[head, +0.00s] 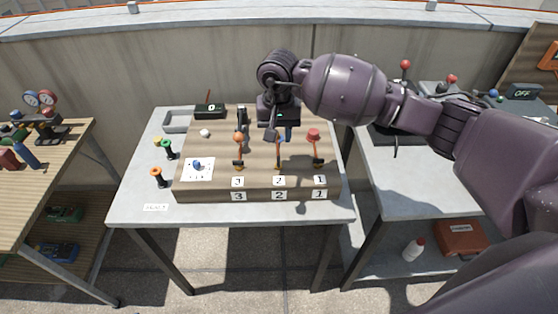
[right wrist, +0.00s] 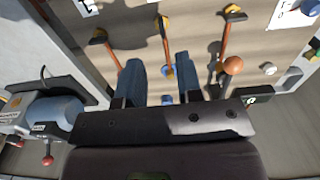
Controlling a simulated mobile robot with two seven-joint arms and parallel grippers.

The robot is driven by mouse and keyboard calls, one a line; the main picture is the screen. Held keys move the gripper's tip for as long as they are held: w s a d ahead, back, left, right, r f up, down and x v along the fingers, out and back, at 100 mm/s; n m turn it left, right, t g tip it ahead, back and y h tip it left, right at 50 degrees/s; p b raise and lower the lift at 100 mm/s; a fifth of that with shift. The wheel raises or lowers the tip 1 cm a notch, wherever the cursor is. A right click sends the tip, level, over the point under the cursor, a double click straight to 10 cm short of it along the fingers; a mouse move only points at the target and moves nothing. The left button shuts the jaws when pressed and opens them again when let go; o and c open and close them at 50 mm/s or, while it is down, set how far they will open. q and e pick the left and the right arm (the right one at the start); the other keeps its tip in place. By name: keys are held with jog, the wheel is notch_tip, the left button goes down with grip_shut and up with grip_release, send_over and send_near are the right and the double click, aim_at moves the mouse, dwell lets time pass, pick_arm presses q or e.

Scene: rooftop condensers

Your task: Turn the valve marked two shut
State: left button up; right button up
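Valve two (head: 279,158) is the middle of three orange-levered valves on the wooden board, above the cards marked 2 (head: 279,195). Its lever runs up from a dark and yellow fitting, and my gripper hides its top end in the head view. In the right wrist view the middle lever (right wrist: 164,42) ends in a blue knob. My right gripper (right wrist: 158,65) is open, one finger on each side of that knob. The knob looks closer to the right finger; contact cannot be told. The right gripper also shows in the head view (head: 279,133). My left gripper is not in view.
Valve three (head: 239,150), with an orange ball, stands left of valve two. Valve one (head: 316,147), with a red knob, stands right. A green-handled tool (head: 168,149), an orange-handled tool (head: 158,177) and a grey tray (head: 177,121) are at the table's left.

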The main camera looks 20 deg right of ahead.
notch_tip(320, 180, down, 10)
jog(key=shift+f, duration=0.1)
dwell(0.4)
jog(key=shift+c, duration=0.2)
grip_shut()
